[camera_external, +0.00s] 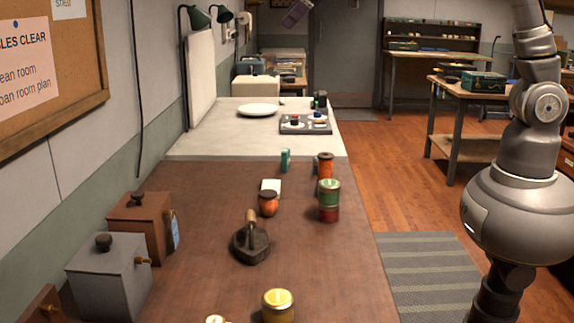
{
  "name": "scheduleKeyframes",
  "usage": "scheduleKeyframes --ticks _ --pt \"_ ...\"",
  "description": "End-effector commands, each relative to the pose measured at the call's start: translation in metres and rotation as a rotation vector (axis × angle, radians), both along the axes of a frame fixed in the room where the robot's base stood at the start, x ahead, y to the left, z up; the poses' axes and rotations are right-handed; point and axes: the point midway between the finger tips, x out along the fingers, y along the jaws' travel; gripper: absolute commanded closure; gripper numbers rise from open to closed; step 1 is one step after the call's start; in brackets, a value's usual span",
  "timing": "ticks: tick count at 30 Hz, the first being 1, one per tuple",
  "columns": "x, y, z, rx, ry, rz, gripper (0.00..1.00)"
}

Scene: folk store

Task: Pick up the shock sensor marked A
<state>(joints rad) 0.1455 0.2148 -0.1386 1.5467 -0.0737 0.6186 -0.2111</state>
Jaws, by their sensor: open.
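I cannot make out the marking A on anything, so I cannot tell which item is the shock sensor. Small candidates are a white block (271,187) and a teal upright piece (285,160) on the brown table. A dark tray (290,131) with several small red, blue and pale parts lies on the pale far section. My arm stands at the right, beside the table, and runs out of the top edge. My gripper is not clearly in view. A purplish-grey piece (297,13) shows at the top edge; I cannot tell whether it belongs to my arm.
The brown tabletop (340,270) holds an iron (251,243), an orange jar (268,203), stacked green and red tins (329,200), an orange spool (325,166) and a yellow tin (278,306). Boxes (108,279) line the left wall. A white plate (258,110) lies farther back.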

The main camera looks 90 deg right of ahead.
Motion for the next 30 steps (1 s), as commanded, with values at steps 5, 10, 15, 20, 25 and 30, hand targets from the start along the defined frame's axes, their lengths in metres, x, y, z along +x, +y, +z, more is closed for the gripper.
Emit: scheduleKeyframes --ticks 5,10,15,20,25,30 --pt "-0.059 0.094 0.099 0.093 -0.340 0.085 0.00" --pt "-0.126 0.148 0.160 0.171 -0.539 0.151 0.00" --pt "-0.157 0.167 0.184 0.203 -0.612 0.180 0.21" --pt "-0.159 0.169 0.188 0.207 -0.618 0.181 0.21" --pt "-0.159 0.168 0.188 0.206 -0.617 0.181 0.21" --pt "-0.145 0.163 0.176 0.185 -0.596 0.168 0.21"
